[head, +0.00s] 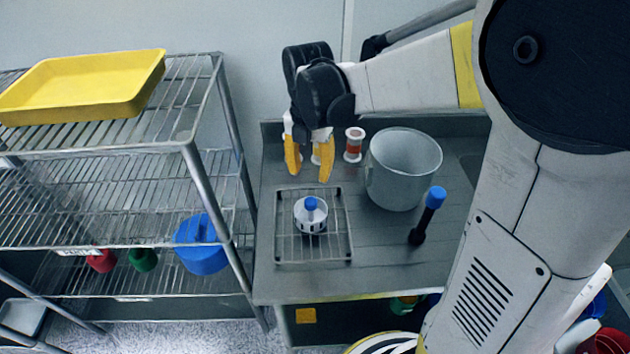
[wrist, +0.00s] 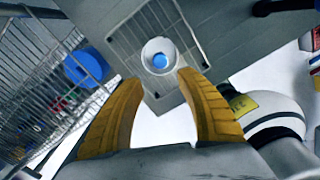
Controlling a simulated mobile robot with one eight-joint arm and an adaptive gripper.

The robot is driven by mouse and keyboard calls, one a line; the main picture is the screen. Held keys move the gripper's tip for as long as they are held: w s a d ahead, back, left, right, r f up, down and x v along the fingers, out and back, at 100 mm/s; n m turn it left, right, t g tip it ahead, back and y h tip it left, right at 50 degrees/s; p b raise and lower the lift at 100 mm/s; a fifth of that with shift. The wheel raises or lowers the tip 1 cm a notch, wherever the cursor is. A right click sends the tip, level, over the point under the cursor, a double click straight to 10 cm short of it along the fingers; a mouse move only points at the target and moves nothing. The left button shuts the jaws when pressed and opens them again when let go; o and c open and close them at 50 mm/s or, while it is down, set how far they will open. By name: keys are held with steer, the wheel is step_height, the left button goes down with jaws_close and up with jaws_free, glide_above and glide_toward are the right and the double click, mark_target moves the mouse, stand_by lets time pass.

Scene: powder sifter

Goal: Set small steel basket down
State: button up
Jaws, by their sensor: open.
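The small steel basket (head: 310,217), a round light-grey cup with slots and a blue knob on top, stands upright on the wire rack (head: 284,248) on the steel counter. It also shows in the wrist view (wrist: 149,50), beyond my fingertips. My gripper (head: 309,171) has yellow fingers, is open and empty, and hangs above and behind the basket in the head view. In the wrist view my gripper (wrist: 157,82) has its fingers spread, with the basket ahead of the gap and apart from them.
A large grey pot (head: 402,170), a small jar with a reddish band (head: 354,145) and a blue-topped black tool (head: 428,214) stand on the counter to the right. A wire shelf unit (head: 212,150) with a yellow tray (head: 85,88) is at left.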

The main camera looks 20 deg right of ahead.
steer(key=s+r+m+t, duration=0.3)
steer(key=s+m, duration=0.3)
steer(key=m, duration=0.7)
steer(key=s+r+m+t, duration=0.3)
steer(key=s+m, duration=0.4)
steer(key=m, duration=0.7)
steer(key=shift+s+r+m+t, duration=0.25)
steer(key=shift+m+t, duration=0.05)
steer(key=shift+t, duration=0.3)
